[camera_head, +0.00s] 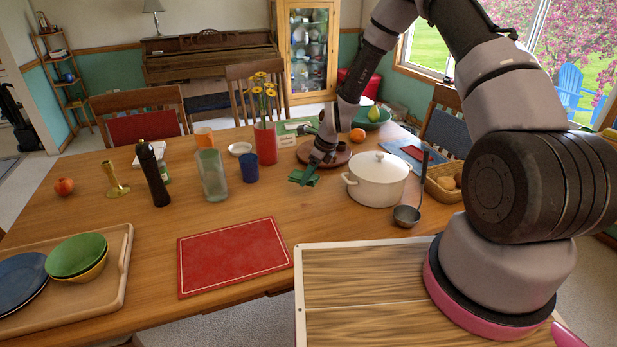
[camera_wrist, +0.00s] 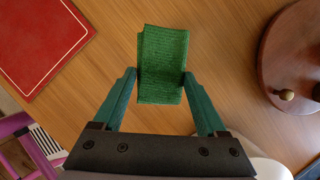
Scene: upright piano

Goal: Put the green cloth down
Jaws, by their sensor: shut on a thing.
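The green cloth (camera_head: 302,178) is a small folded piece. In the wrist view the cloth (camera_wrist: 163,62) lies between the two green fingertips of my gripper (camera_wrist: 160,77), which are shut on its near part. Its far part sticks out beyond the fingers. In the head view my gripper (camera_head: 311,170) points down at the cloth, left of the white pot. The cloth is over bare wooden table (camera_head: 290,205). I cannot tell whether it touches the wood.
The white lidded pot (camera_head: 377,183) stands close on the right, with a ladle (camera_head: 407,214) beside it. A round brown board (camera_head: 338,157) is behind. A blue cup (camera_head: 250,168) and red vase (camera_head: 265,145) stand left. Bare wood lies between cloth and red placemat (camera_head: 232,256).

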